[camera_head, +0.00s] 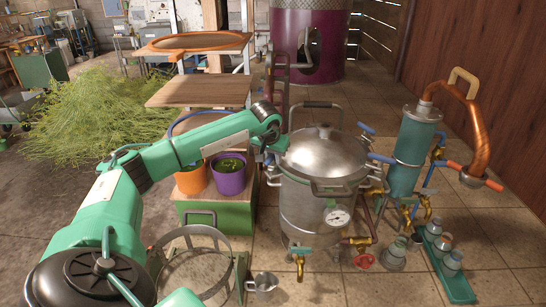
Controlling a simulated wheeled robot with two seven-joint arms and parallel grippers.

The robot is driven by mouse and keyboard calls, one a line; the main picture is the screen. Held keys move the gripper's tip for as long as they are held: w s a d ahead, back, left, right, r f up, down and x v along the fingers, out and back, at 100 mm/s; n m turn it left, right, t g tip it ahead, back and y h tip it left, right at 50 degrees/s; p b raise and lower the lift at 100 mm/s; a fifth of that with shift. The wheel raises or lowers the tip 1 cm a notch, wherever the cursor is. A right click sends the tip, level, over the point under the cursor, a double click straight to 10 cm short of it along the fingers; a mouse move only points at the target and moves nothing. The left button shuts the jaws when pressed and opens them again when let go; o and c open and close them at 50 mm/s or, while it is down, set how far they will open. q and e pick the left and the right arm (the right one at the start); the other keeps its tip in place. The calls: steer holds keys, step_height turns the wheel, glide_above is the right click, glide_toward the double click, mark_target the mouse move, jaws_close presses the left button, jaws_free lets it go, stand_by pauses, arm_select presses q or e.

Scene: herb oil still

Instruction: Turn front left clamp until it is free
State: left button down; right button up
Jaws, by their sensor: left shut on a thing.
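The metal still pot (312,205) stands on the tiled floor with its domed lid (325,152) on. My left arm reaches in from the left to the pot's left rim. My left gripper (271,163) is shut at the front left clamp there; the clamp is mostly hidden by the gripper and wrist. Other clamps with blue handles show at the right rim, one at the back (365,129) and one at the front (380,158). My right gripper is not in view.
An orange pot (194,180) and a purple pot (229,178) stand close under my left forearm. A metal ring stand (190,232) and a small cup (262,283) are in front. A green condenser (411,150) with a copper pipe stands at right, near a green bottle rack (455,283).

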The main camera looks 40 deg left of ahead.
arm_select(q)
steer(key=shift+a+n+y+b, duration=0.1)
steer(key=shift+n+y+b, duration=0.25)
steer(key=shift+n, duration=0.65)
steer(key=n+g+y, duration=0.1)
steer(key=n, duration=0.1)
steer(key=shift+r+n, duration=0.1)
steer(key=shift+n, duration=0.3)
steer(key=n, duration=0.2)
steer(key=n+g, duration=0.1)
steer(key=n, duration=0.1)
steer(key=shift+a+g+y, duration=0.1)
steer(key=shift+g+y, duration=0.2)
steer(key=shift+y, duration=0.05)
steer(key=c, duration=2.2)
jaws_free()
steer(key=shift+s+n+g, duration=0.1)
steer(key=shift+n+g, duration=0.3)
steer(key=shift+n, duration=0.7)
steer(key=c, duration=2.2)
jaws_free()
steer(key=c, duration=2.2)
jaws_free()
steer(key=c, duration=1.3)
jaws_free()
steer(key=shift+s, duration=0.1)
